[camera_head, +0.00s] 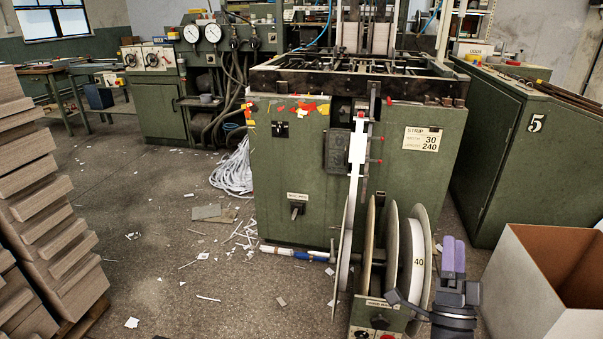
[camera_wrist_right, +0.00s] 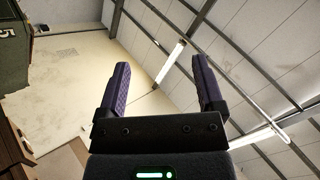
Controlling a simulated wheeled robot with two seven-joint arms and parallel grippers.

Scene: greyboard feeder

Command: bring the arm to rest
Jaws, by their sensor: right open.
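My right gripper (camera_head: 452,258) shows at the lower right in the head view, fingers pointing up, between the strip reels and the cardboard box. In the right wrist view its two purple fingers (camera_wrist_right: 160,88) stand apart with nothing between them, against the wall and ceiling. My left gripper is not in either view.
The green feeder machine (camera_head: 300,180) stands ahead, with strip reels (camera_head: 417,255) at its front. An open cardboard box (camera_head: 543,285) is at the right, near a green cabinet (camera_head: 500,150). Stacked greyboard (camera_head: 40,200) stands at the left. Floor (camera_head: 160,240) between is open, with paper scraps.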

